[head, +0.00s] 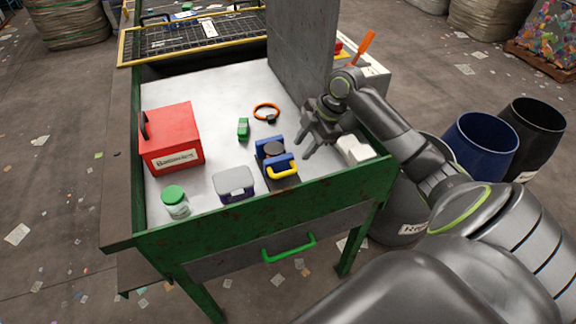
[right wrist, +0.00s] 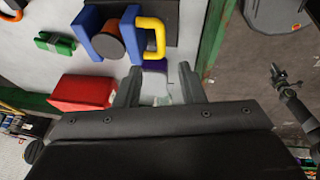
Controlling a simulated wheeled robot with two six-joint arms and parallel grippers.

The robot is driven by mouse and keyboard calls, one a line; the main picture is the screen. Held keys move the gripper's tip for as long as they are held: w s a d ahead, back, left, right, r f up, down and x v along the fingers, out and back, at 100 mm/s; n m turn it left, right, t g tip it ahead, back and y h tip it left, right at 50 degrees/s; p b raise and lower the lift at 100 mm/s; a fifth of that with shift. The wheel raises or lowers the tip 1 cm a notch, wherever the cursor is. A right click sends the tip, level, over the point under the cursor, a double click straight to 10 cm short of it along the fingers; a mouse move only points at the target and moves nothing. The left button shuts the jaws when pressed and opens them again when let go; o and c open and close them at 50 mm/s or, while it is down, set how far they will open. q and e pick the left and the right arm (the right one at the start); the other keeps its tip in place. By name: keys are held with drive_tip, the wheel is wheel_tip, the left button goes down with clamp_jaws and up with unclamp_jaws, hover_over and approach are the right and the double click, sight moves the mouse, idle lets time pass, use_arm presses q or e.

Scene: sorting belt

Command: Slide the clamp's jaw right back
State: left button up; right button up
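The clamp (head: 277,160) stands near the front edge of the metal table, with two blue blocks and a yellow handle (head: 283,174). A dark round piece (head: 273,149) sits between the blocks; in the right wrist view it is a brown-sided cylinder (right wrist: 108,40). My right gripper (head: 307,147) is open and empty, to the right of the clamp. In the right wrist view the yellow handle (right wrist: 155,37) lies just beyond my fingertips (right wrist: 158,78), apart from them. My left gripper (right wrist: 278,76) seems to show small at the right there; its fingers are unclear.
A red batteries box (head: 172,138), a jar with green lid (head: 175,202), a grey-lidded container (head: 233,184), a green block (head: 243,129) and an orange ring (head: 266,112) lie left of and behind the clamp. A grey upright panel (head: 300,50) stands behind. White blocks (head: 354,150) lie right.

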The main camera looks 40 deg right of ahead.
sight(286, 172)
drive_tip(key=p+x, duration=0.1)
drive_tip(key=x, duration=0.9)
drive_tip(key=shift+s, duration=0.1)
clamp_jaws()
